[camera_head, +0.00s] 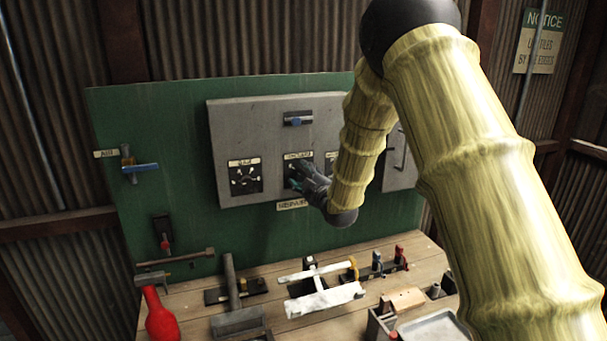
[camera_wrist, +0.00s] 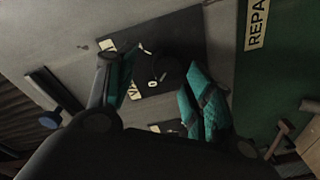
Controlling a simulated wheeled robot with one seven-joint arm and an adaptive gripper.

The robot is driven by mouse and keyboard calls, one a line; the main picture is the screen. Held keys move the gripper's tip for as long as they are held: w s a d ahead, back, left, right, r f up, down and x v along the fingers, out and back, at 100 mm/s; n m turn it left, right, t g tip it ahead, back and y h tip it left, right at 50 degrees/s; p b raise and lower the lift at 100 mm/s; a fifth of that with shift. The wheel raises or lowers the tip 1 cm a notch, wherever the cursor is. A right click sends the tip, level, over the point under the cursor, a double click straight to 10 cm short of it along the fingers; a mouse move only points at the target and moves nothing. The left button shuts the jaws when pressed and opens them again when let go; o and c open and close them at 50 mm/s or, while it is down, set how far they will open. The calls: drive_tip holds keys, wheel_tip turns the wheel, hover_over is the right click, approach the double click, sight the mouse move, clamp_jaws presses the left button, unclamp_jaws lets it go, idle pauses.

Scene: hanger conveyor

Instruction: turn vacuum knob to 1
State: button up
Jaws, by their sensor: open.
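The vacuum knob (camera_wrist: 172,72) is a dark round knob on a black dial plate (camera_wrist: 190,35), with part of a label starting "VA" beside it in the wrist view. My gripper (camera_wrist: 160,80) is open, with one teal-padded finger on each side of the knob. I cannot tell whether either finger touches it. In the head view, my gripper (camera_head: 298,178) is at the middle dial of the grey panel (camera_head: 230,120), below its pale label (camera_head: 298,156), and hides most of that dial. The dial's numbers and the knob's setting are mostly hidden.
Another black dial (camera_head: 245,178) is to the left, and a third is partly behind my arm. A blue-knobbed switch (camera_head: 297,119) sits above. A blue-handled valve (camera_head: 140,167) is on the green board (camera_head: 170,110). Tools and a red bottle (camera_head: 160,318) crowd the wooden bench (camera_head: 345,325) below.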

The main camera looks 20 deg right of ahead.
drive_tip(key=shift+w+f, duration=0.6)
drive_tip(key=shift+w, duration=0.1)
drive_tip(key=shift+c, duration=1)
drive_tip(key=shift+s+r, duration=0.25)
drive_tip(key=c, duration=0.8)
